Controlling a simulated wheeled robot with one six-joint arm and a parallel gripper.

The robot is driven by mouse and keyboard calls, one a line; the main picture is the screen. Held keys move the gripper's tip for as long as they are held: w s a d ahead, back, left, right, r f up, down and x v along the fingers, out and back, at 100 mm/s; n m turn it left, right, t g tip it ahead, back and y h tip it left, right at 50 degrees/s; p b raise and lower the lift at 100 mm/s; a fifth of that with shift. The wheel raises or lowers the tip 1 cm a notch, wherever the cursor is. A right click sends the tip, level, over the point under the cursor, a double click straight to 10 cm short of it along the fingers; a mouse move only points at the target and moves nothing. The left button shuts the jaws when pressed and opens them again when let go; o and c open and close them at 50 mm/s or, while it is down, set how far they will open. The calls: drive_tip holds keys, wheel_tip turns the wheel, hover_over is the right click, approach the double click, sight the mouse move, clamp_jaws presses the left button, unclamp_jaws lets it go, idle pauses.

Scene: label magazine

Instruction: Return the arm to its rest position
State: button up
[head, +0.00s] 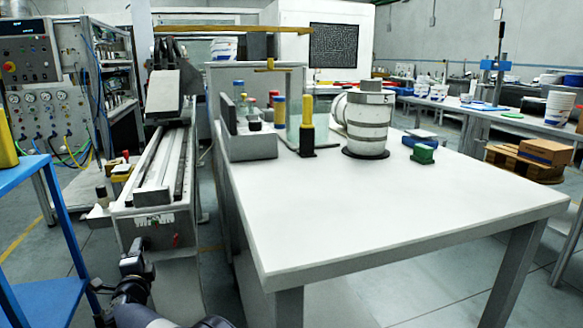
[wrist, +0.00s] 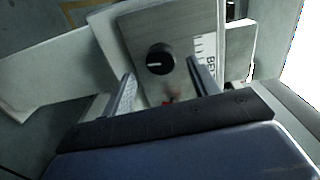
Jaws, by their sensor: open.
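My gripper (wrist: 162,88) is open in the wrist view, its two pale fingers spread apart with nothing visibly held. Beyond the fingers is a grey metal panel with a black round knob (wrist: 160,59), a small blurred red spot below it and partly visible lettering on the right. My arm and gripper (head: 133,262) are low at the left of the head view, in front of the near end of a long railed machine (head: 153,225). The fingertips are hard to make out there. I cannot tell the exact gap between fingers and panel.
A white table (head: 400,210) fills the right, bearing a grey box (head: 250,147), a white banded cylinder (head: 367,125) and a green block (head: 423,153). A blue-framed stand (head: 30,175) is at the left edge. Grey floor shows between stand and machine.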

sight(143, 246)
drive_tip(key=shift+x, duration=1.7)
